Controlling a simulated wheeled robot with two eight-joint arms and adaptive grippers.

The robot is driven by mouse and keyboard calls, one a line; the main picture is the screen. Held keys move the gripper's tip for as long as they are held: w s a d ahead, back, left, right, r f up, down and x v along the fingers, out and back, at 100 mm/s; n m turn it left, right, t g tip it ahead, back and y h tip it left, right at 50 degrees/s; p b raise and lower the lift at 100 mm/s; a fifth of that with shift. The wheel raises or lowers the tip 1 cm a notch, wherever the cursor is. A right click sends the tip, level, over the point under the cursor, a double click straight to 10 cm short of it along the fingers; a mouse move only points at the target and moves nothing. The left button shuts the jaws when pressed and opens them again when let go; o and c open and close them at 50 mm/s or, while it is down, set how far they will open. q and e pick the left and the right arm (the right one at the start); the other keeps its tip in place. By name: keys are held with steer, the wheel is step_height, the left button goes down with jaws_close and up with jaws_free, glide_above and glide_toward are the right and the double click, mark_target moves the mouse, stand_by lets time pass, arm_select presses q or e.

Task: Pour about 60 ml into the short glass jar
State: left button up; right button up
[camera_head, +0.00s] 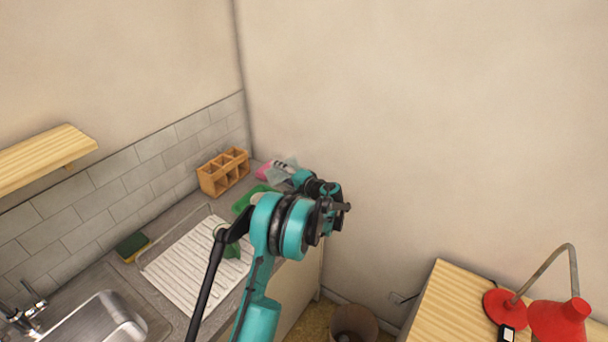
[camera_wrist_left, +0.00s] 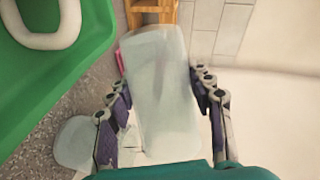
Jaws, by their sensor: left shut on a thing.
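My left gripper (camera_wrist_left: 158,85) is shut on a pale, translucent vessel (camera_wrist_left: 160,100), which stands between its two fingers in the left wrist view. In the head view the left gripper (camera_head: 286,170) is small and at the far end of the counter. The held vessel is pale and hard to make out there. A round, clear glass thing (camera_wrist_left: 74,143) shows at the lower left of the wrist view, beside the left finger. I cannot tell whether it is the short glass jar. The level of any liquid cannot be read. My right gripper is not in view.
A green tray (camera_wrist_left: 60,62) with a white ring-shaped thing (camera_wrist_left: 42,38) lies left in the wrist view. A wooden compartment box (camera_head: 222,172) stands against the tiles. A white drainer (camera_head: 190,270) and sink (camera_head: 98,322) are nearer. A red lamp (camera_head: 560,318) stands on a wooden desk.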

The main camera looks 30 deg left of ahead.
arm_select(q)
steer(key=shift+s+a+f+n+t+h+b, duration=0.15)
steer(key=shift+f+n+h+b, duration=0.15)
steer(key=shift+f+n, duration=0.15)
steer(key=shift+s+d+f+n+t+h+b, duration=0.1)
steer(key=shift+f+n+t+h+b, duration=0.1)
steer(key=shift+f+n+h, duration=0.2)
steer(key=shift+w+r+n+p, duration=0.15)
steer(key=shift+r+n+p, duration=0.25)
steer(key=shift+n, duration=0.25)
steer(key=shift+w+r+n+t+h, duration=0.1)
steer(key=shift+w+n+t+h, duration=0.05)
steer(key=shift+n+t+h, duration=0.3)
stand_by(0.5)
